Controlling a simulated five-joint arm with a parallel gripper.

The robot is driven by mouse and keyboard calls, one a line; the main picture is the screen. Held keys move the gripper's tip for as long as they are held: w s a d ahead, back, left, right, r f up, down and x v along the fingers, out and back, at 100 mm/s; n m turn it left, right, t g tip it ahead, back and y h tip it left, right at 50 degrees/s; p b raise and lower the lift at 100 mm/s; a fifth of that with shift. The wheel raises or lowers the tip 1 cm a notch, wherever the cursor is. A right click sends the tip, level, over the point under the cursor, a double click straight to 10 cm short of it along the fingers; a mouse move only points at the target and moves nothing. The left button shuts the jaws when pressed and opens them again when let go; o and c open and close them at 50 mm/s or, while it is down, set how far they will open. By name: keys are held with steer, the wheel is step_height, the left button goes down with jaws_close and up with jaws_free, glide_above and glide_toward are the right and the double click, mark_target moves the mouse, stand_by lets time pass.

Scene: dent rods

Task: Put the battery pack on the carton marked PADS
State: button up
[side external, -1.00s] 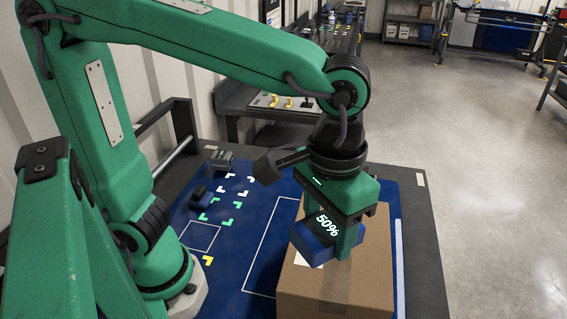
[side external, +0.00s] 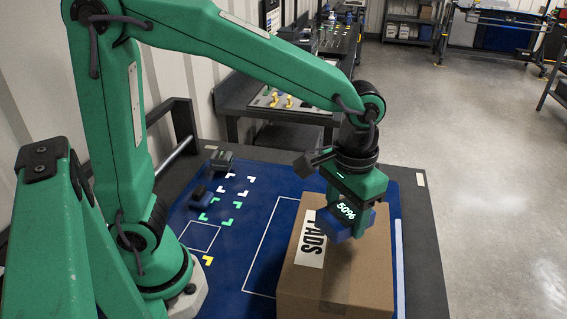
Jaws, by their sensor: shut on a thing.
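The battery pack (side external: 330,226) is a blue block, and a dark face on it reads "50%". My gripper (side external: 352,222) is shut on it, fingers pointing down. The carton marked PADS (side external: 345,285) is a brown box at the right of the blue mat. Its white label shows "ADS" clearly, and the pack covers the label's far part. The pack is over the far part of the carton's top. I cannot tell whether its underside touches the carton.
A small dark block (side external: 200,196) and a grey device (side external: 222,160) are on the blue mat (side external: 262,215), near white, green and yellow corner marks. The mat's middle is clear. A side bench (side external: 275,98) stands behind.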

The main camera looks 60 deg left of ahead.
mark_target(346, 211)
steer(key=shift+f, duration=2)
steer(key=shift+f, duration=0.1)
steer(key=o, duration=1.2)
step_height(346, 211, up, 12)
steer(key=shift+r, duration=0.15)
